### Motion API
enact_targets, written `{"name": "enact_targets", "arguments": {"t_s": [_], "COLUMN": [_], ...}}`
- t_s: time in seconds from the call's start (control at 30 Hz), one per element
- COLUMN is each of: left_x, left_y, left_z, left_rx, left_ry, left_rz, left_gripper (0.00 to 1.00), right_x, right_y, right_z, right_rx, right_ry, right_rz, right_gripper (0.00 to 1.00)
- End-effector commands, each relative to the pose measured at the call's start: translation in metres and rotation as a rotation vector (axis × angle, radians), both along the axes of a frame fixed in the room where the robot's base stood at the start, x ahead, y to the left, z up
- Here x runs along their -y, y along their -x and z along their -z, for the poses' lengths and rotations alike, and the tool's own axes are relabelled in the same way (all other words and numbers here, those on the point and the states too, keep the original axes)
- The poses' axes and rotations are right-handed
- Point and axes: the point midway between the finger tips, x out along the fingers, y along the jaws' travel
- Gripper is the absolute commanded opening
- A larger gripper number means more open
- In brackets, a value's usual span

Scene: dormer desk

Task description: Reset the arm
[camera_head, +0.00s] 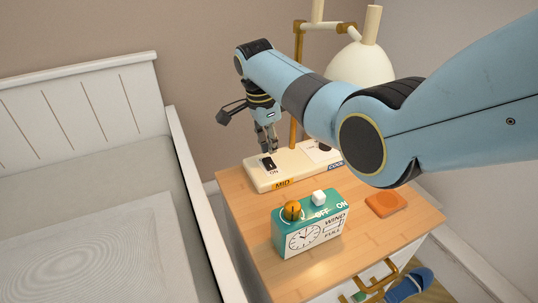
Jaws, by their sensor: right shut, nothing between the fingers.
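My right arm comes in from the right, in light blue, and reaches over the nightstand (262,231). Its gripper (266,148) points down, shut and empty, just above or at the black switch (268,163) marked ON on a cream panel (262,184). I cannot tell whether the fingertips touch the switch. The panel carries an orange MID label and a blue label at its right end. A dark knob (324,147) on it is partly hidden by my arm. My left gripper is not in view.
A teal clock box (312,229) with an orange knob and white button stands at the front of the nightstand. An orange coaster (385,204) lies to its right. A lamp (361,63) stands behind my arm. A white bed (183,170) is at left. A drawer below is partly open.

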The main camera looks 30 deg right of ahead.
Motion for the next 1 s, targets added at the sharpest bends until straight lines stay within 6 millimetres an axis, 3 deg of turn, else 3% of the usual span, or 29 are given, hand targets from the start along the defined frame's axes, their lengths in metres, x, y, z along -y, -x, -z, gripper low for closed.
{"name": "enact_targets", "arguments": {"t_s": [0.2, 0.77, 1.0], "left_x": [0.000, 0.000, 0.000], "left_y": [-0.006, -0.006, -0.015], "left_z": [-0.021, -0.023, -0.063], "left_rx": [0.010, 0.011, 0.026], "left_ry": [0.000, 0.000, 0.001], "left_rz": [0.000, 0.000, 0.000], "left_gripper": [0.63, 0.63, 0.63], "right_x": [0.000, 0.000, 0.000], "right_y": [-0.001, 0.000, -0.004], "right_z": [-0.023, -0.024, -0.074], "right_rx": [0.002, 0.001, 0.017], "right_ry": [0.000, 0.000, 0.000], "right_rz": [0.000, 0.000, 0.000], "right_gripper": [0.00, 0.00, 0.00]}}
